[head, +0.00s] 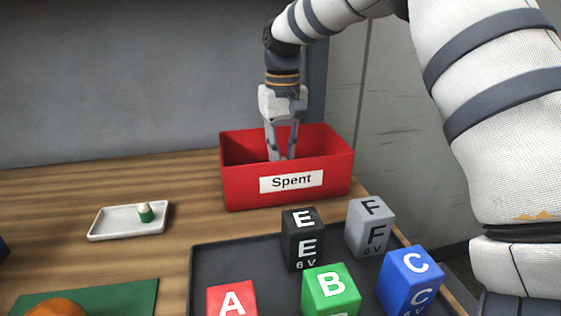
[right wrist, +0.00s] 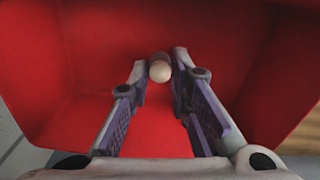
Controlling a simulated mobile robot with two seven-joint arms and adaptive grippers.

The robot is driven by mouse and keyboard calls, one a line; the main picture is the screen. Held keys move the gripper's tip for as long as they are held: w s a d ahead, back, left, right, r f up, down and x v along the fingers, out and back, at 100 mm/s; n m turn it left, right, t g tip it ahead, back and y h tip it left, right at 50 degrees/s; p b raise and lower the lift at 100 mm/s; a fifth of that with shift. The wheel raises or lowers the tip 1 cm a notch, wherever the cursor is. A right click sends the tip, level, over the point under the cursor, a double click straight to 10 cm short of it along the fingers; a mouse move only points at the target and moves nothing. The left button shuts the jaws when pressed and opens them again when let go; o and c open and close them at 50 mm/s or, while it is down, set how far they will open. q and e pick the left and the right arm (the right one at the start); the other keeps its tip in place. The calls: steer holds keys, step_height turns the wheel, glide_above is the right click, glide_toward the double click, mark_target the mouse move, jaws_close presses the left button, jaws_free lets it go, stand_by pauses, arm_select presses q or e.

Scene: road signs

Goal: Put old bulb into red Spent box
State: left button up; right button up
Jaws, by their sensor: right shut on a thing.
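The red Spent box (head: 240,187) stands on the wooden table, with a white label reading "Spent" on its front. My right gripper (head: 281,157) points down into the box, its fingertips below the rim. In the right wrist view the gripper (right wrist: 160,65) is shut on a small bulb (right wrist: 160,72) with a pale round end and a darker brownish part. The red floor and walls of the box (right wrist: 75,55) surround it. The box's front wall hides the bulb in the head view. My left gripper is not in view.
A white tray (head: 105,228) holds a small green and white bulb (head: 145,212). A dark tray (head: 225,262) in front of the box carries several lettered blocks, including black E (head: 303,240) and grey F (head: 370,227). A green mat (head: 130,297) with an orange object (head: 55,308) lies front left.

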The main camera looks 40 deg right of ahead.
step_height(320, 180, down, 2)
steer(key=shift+f, duration=0.1)
steer(key=o, duration=0.8)
steer(key=shift+f, duration=0.1)
step_height(320, 180, up, 8)
steer(key=shift+a+f, duration=0.1)
